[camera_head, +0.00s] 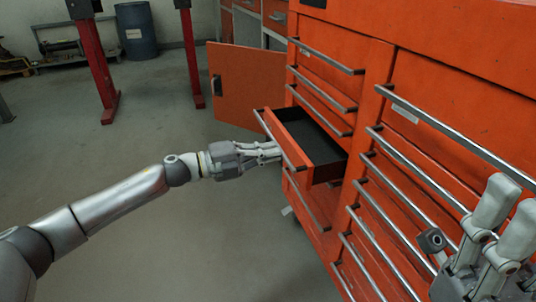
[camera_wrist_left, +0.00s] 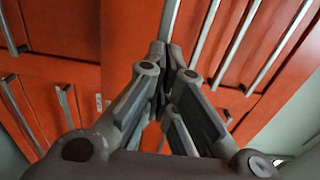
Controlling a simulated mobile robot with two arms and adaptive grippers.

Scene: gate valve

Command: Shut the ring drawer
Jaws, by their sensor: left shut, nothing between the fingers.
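The open drawer (camera_head: 320,164) sticks out of the orange cabinet, with its dark, empty-looking inside showing. A grey bar handle (camera_head: 279,138) runs along its orange front. My left gripper (camera_head: 279,150) is shut and empty, with its fingertips at the drawer's front by the handle; I cannot tell whether they touch. In the left wrist view the closed fingers (camera_wrist_left: 168,55) point at an orange front with a grey bar (camera_wrist_left: 169,18). My right gripper (camera_head: 462,222) is at the lower right in front of the cabinet, its fingers spread and nothing visible between them.
Other drawers with long grey bar handles (camera_head: 330,57) surround the open one and look shut. An orange cabinet door (camera_head: 245,88) stands open behind. Red posts (camera_head: 96,65) and a blue barrel (camera_head: 136,30) stand farther back. The grey floor at left is clear.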

